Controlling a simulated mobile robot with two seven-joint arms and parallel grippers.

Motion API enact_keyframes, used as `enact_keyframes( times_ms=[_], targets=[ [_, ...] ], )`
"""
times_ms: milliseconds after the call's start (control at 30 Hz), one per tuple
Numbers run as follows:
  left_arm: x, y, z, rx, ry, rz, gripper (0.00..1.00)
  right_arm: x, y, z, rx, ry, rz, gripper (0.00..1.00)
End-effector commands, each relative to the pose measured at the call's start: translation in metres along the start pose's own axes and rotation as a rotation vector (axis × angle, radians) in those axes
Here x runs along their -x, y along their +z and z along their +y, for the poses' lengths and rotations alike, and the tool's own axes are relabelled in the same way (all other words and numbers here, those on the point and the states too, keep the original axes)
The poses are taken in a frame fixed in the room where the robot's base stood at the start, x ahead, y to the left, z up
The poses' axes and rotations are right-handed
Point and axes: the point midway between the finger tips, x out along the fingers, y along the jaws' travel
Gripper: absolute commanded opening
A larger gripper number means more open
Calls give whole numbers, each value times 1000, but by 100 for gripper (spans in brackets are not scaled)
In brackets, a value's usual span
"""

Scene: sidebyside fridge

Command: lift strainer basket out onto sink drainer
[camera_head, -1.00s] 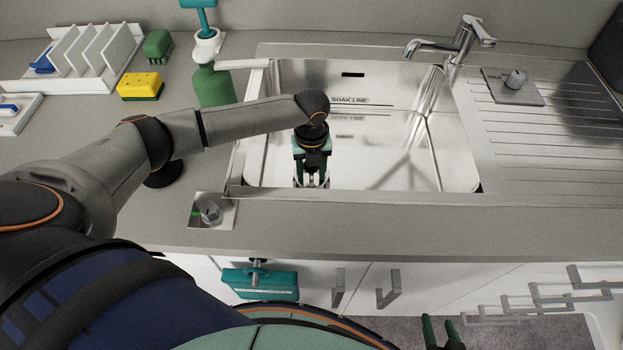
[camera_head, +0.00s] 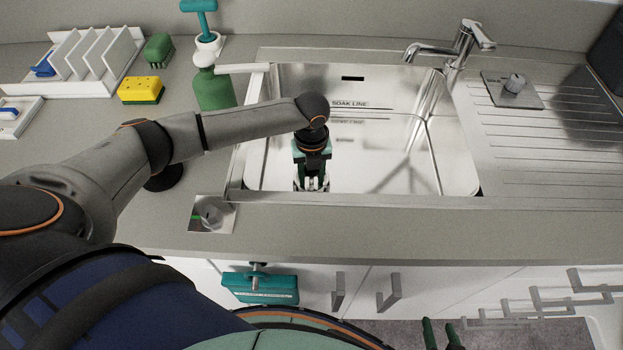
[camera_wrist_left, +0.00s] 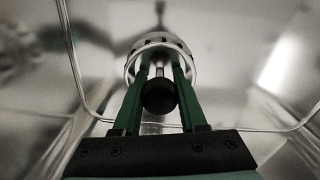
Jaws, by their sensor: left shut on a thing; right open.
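My left gripper (camera_head: 311,184) reaches down into the metal sink (camera_head: 445,150), near its left front. In the left wrist view its green fingers (camera_wrist_left: 157,80) are shut on the middle part of the slotted metal strainer basket (camera_wrist_left: 160,42). A round black knob (camera_wrist_left: 160,96) shows between the fingers, and the basket's rim surrounds the fingertips. The basket's underside is hidden, so I cannot tell how far it is raised. The ribbed metal sink drainer (camera_head: 545,145) lies right of the sink. My right gripper (camera_head: 441,333) is open and low at the bottom edge, in front of the cabinets.
A tap (camera_head: 455,45) stands behind the sink. A plate with a knob (camera_head: 513,88) sits on the drainer's back left. A green bottle (camera_head: 213,88), a yellow sponge (camera_head: 141,89) and a white rack (camera_head: 95,60) stand to the left. The drainer's front half is clear.

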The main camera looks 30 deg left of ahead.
Motion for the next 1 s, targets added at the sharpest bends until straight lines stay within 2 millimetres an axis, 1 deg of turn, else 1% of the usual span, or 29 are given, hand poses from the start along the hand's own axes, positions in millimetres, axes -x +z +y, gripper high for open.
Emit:
enact_keyframes(
  times_ms=[33,200,267,633,1000],
  targets=[
    [0,0,0,0,0,0,24,0,0,0,0,0,1,50],
    [0,0,0,0,0,0,5,0,0,0,0,0,1,50],
    [0,0,0,0,0,0,0,0,0,0,0,0,1,50],
    [1,0,0,0,0,0,0,1,-2,0,0,0,1,50],
    [14,0,0,0,0,0,0,11,-12,-1,0,0,1,50]
  ],
)
